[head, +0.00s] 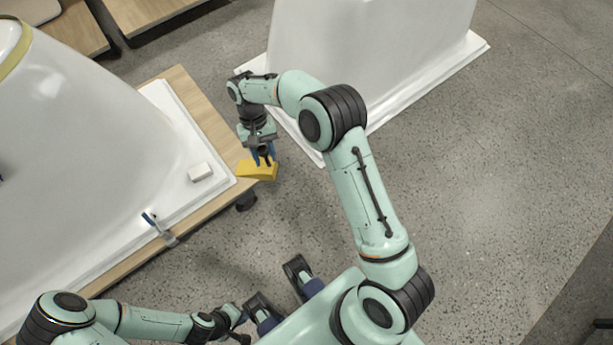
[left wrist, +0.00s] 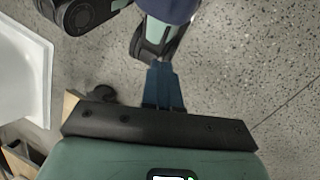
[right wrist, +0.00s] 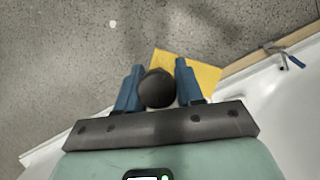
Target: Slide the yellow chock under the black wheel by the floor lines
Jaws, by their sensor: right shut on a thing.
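The yellow chock (head: 258,170) is a wedge with a dark knob (right wrist: 157,88) on top. My right gripper (head: 263,155) is shut on the knob, and the chock hangs below it. In the right wrist view the yellow body (right wrist: 190,66) shows behind the blue fingers. In the head view the chock overlaps the wooden platform's corner; its height above the floor is unclear. The black wheel (head: 246,202) shows under that corner, just below the chock in the picture. My left gripper (head: 240,325) is low and far from both; its blue fingers (left wrist: 163,88) look closed together and empty.
A white tub shell (head: 80,130) lies on the wooden platform (head: 205,110), with a small white block (head: 200,172) and a blue-handled clamp (head: 160,230) at its rim. Another white shell (head: 365,50) stands behind. Speckled floor (head: 500,190) is open to the right.

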